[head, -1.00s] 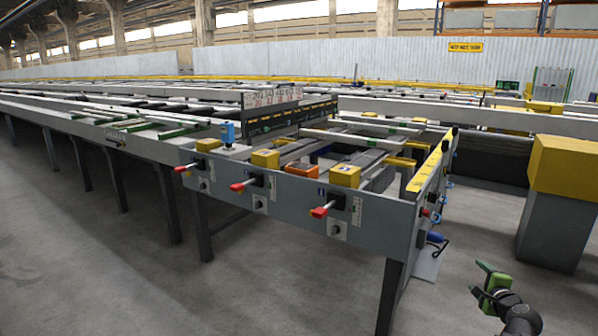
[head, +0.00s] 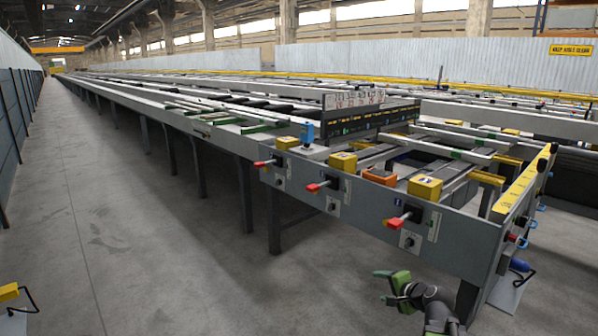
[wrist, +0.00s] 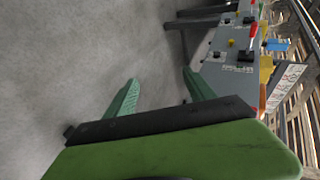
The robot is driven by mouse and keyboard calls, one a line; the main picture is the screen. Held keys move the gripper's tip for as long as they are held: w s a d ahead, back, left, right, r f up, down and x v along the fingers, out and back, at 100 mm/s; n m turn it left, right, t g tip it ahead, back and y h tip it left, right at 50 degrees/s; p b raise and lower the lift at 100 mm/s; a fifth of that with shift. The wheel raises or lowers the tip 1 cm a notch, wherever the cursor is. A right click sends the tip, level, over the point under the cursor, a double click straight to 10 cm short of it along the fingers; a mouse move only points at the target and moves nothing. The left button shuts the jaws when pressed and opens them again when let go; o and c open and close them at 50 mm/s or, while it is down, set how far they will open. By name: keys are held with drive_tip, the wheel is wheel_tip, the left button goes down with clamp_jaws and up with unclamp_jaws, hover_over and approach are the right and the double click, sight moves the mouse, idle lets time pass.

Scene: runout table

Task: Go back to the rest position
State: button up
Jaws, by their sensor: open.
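My gripper (head: 386,287) is at the lower right of the head view, in front of the near end of the runout table (head: 345,212). It is apart from the table. In the wrist view its two green fingers (wrist: 160,95) stand spread with nothing between them, over bare grey floor. The table's end panel also shows in the wrist view (wrist: 222,75), at the right and turned sideways.
Red-handled levers (head: 398,220) stick out from the end panel. Yellow boxes (head: 425,188), an orange box (head: 380,177) and a blue device (head: 307,133) sit on top. Open floor (head: 110,220) lies to the left. A yellow object (head: 8,292) stands at the lower left edge.

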drive_tip(key=s+a+f+n+g, duration=0.3)
drive_tip(key=a+f+n, duration=0.1)
drive_tip(key=a, duration=0.5)
drive_tip(key=s+a+f+n+g, duration=0.3)
drive_tip(key=s+a+n, duration=0.15)
drive_tip(key=a, duration=0.45)
drive_tip(key=s+d+f+n+g+h, duration=0.35)
drive_tip(key=s+d+g, duration=0.2)
drive_tip(key=s, duration=0.25)
wheel_tip(320, 180, up, 38)
drive_tip(key=n+p, duration=0.1)
drive_tip(key=p, duration=3.7)
drive_tip(key=shift+s+p, duration=0.35)
drive_tip(key=shift+p, duration=0.05)
drive_tip(key=shift+d+t, duration=0.1)
drive_tip(key=shift+t, duration=0.15)
